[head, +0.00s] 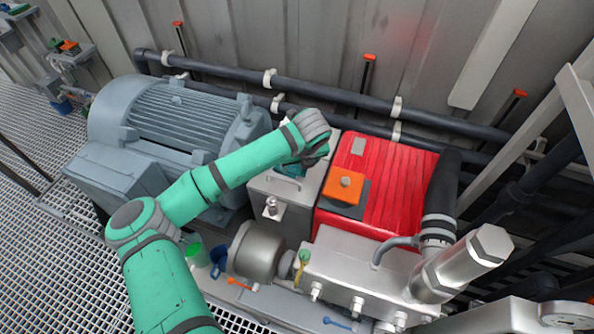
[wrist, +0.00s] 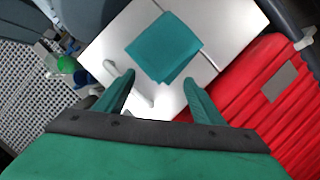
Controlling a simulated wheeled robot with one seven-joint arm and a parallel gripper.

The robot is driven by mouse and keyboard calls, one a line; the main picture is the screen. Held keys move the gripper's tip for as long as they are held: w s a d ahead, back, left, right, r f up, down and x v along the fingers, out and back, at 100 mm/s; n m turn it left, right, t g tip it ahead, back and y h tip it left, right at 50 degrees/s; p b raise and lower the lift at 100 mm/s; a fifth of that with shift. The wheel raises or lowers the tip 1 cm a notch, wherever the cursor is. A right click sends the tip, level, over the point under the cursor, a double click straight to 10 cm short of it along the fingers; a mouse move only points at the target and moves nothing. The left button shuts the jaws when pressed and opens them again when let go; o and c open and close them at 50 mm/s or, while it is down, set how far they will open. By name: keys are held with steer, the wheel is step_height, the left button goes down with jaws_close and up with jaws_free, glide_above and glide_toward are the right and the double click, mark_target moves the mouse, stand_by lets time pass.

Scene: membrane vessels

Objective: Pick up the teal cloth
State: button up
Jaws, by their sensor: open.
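The teal cloth (wrist: 165,47) lies as a folded square on a pale metal box top (wrist: 225,22) in the wrist view. In the head view, my arm covers most of that spot, and only a bit of teal shows under the wrist. My gripper (wrist: 160,82) is open and empty in the wrist view. Its two fingers are spread apart just short of the cloth's near edge, with the cloth lying beyond the fingertips. The gap in height between fingers and cloth is hard to tell.
A red ribbed housing (head: 390,190) with an orange block (head: 344,187) stands right of the box (head: 284,190). A large grey motor (head: 180,120) stands left. Dark pipes (head: 330,97) run along the wall behind. A green cup (head: 197,255) and blue mug (head: 218,262) stand in front.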

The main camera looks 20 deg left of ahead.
steer(key=shift+x, duration=1.2)
steer(key=shift+f, duration=0.15)
steer(key=shift+w+a+f, duration=0.15)
steer(key=shift+w+f, duration=0.1)
steer(key=shift+f, duration=0.4)
jaws_close()
step_height(320, 180, up, 12)
step_height(320, 180, up, 9)
glide_above(296, 173)
steer(key=shift+s+d, duration=0.4)
steer(key=shift+s, duration=0.05)
